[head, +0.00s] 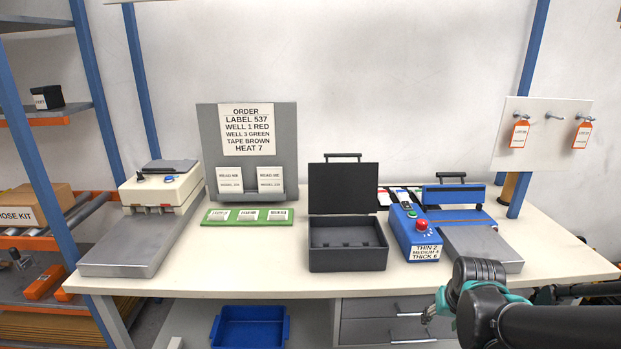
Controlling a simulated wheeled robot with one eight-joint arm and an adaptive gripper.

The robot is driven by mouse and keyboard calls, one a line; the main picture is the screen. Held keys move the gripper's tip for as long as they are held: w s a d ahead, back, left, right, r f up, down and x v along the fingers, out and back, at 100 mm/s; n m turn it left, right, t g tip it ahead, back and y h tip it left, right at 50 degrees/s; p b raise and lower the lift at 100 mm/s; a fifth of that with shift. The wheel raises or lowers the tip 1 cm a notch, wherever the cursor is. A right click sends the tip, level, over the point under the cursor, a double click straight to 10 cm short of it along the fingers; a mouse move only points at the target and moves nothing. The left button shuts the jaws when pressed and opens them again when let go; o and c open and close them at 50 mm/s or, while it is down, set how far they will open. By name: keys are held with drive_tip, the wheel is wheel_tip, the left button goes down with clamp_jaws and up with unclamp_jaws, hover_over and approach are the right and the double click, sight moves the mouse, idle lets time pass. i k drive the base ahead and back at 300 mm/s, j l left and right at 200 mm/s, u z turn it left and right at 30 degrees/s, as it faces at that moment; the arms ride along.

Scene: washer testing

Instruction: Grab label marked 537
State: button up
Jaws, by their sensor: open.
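Two orange-edged label tags hang on a white board (543,165) at the right: one on the left hook (520,133), one on the right hook (582,135). The middle hook (555,116) is bare. The print on both tags is too small to read, so I cannot tell which is 537. An order sheet (246,129) on a grey stand reads "LABEL 537". My gripper (431,312) is open at the lower right, in front of the bench, below and left of the tags and well apart from them. Its fingertips are small and partly hidden by its own body.
On the bench (290,262) stand an open dark case (348,258), a blue control box (414,236) with a red button, a blue-and-grey press (482,246) below the tag board, and a grey-topped machine (140,243) at left. A blue post (529,75) rises beside the board.

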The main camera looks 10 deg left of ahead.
sight(219, 213)
drive_tip(key=u, duration=1.4)
